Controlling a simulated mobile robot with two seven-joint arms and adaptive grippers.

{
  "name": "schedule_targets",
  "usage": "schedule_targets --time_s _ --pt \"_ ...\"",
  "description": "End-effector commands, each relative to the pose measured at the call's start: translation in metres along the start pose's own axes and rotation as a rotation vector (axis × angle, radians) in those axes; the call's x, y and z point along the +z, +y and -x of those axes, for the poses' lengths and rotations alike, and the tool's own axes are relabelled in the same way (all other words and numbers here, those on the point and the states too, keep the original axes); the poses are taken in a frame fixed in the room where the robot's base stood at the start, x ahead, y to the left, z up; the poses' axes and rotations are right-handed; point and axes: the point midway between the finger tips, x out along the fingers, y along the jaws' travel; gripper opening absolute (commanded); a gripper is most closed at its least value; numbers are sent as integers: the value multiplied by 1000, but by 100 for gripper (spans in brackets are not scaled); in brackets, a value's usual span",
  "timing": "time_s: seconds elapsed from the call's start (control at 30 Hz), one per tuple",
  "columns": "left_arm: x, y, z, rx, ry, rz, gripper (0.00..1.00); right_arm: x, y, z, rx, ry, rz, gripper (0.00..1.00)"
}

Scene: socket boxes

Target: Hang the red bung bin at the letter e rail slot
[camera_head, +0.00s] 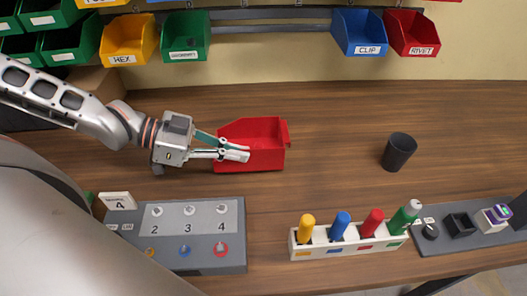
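A red bin (266,157) stands upright on the wooden table, left of the middle; its label does not show. My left gripper (246,152) reaches in from the left, with its fingers overlapping the bin's left side. The fingertips look close together, but I cannot tell whether they pinch the bin wall. The wall rail (270,28) runs along the top, with a bare stretch between the green and blue bins. Its slot letters are cut off or too small to read, so slot e cannot be made out. My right gripper is not in view.
Yellow HEX (128,40), green (185,36), blue CLIP (359,34) and red RIVET (411,34) bins hang on the wall. A dark cup (398,152) stands right. A grey socket panel (187,238) and a white handle rack (351,240) line the front. The table behind the red bin is clear.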

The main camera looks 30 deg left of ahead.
Motion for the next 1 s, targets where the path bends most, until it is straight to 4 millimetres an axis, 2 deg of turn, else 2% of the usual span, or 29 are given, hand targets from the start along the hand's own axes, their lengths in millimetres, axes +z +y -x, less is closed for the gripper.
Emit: schedule_targets --time_s 0.1,0.57,0.7,0.83,1.0 --pt "0 0 10 -1 2 -3 0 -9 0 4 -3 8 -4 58" --pt "12 0 41 -2 2 -2 0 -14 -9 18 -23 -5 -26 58" --pt "15 0 50 -2 2 -2 0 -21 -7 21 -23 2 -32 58" --pt "19 0 56 -1 1 -1 0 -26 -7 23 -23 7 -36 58" --pt "22 0 58 1 0 0 0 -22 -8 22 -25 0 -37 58"
